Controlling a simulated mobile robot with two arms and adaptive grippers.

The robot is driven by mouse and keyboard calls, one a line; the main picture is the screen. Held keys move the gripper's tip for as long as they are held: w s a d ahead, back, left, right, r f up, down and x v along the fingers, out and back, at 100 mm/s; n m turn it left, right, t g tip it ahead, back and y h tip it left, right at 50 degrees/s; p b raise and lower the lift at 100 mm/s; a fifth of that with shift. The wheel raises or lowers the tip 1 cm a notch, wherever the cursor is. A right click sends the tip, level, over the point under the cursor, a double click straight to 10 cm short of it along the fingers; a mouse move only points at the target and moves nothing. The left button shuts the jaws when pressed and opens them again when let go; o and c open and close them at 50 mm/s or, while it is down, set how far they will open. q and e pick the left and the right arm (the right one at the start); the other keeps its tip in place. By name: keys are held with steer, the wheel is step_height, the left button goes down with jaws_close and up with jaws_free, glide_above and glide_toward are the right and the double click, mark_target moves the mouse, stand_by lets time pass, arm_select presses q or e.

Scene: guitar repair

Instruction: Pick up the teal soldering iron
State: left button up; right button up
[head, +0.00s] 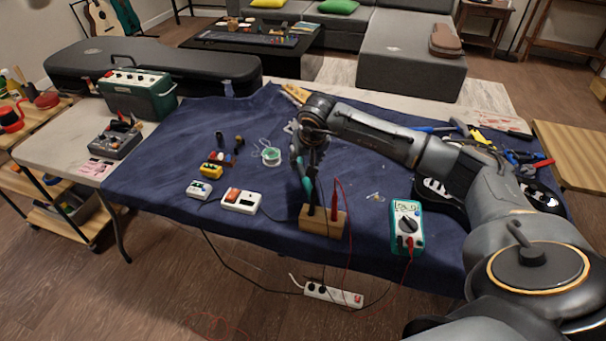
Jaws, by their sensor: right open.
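The teal soldering iron (309,191) stands roughly upright in a wooden block (323,224) near the front edge of the blue-covered table. A red probe (334,212) with a red cable stands beside it in the same block. My right gripper (307,163) points down right above the iron, with its open fingers at the upper end of the teal handle. The gripper hides the top of the iron, and I cannot tell whether the fingers touch it. My left gripper is not in view.
A teal multimeter (407,228) lies right of the block. A white box (241,201), a yellow pedal (211,170) and a solder spool (271,156) lie to the left. Pliers and other tools (482,139) lie at the right.

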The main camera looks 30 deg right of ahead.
mark_target(303, 172)
steer(key=p+x, duration=0.1)
steer(key=x, duration=0.5)
steer(key=shift+s+f, duration=0.15)
steer(key=shift+f, duration=0.05)
jaws_close()
